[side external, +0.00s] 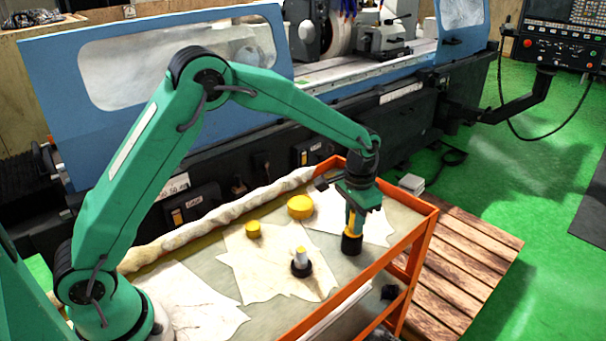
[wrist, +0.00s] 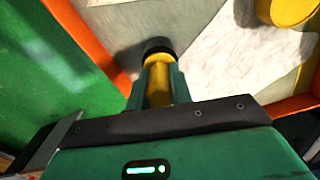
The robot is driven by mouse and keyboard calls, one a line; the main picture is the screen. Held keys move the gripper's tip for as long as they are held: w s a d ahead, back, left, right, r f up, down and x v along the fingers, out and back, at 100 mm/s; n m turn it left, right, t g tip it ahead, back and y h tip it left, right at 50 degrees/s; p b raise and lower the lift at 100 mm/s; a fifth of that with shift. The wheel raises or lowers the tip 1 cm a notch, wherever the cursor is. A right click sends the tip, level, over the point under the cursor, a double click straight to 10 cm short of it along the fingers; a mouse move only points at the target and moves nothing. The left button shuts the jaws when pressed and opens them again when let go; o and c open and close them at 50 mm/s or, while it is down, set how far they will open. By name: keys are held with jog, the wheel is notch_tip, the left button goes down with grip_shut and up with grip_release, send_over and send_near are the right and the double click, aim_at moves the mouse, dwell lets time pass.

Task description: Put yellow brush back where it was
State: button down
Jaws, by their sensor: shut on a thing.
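The yellow brush has a yellow handle and a wide black end. In the side view the brush (side external: 352,243) is upright with the black end down, over the right part of the cart top. I cannot tell whether it touches the surface. My gripper (side external: 354,218) is above it, pointing down and shut on the handle. In the wrist view the yellow brush (wrist: 157,88) is between the two green fingers of my gripper (wrist: 157,72). Its black end shows beyond the fingertips, near the cart's orange edge. The fingers hide part of the handle.
The orange-rimmed cart (side external: 409,232) carries pale cloths (side external: 195,302). A large yellow round (side external: 300,207) and a small one (side external: 253,230) lie farther back. The blue grinder (side external: 160,120) is behind.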

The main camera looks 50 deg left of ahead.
jog(key=shift+f, duration=0.5)
jog(key=c, duration=1.3)
grip_release()
jog(key=shift+o, duration=0.2)
jog(key=shift+r, duration=0.1)
notch_tip(320, 180, up, 12)
jog(key=shift+r, duration=0.45)
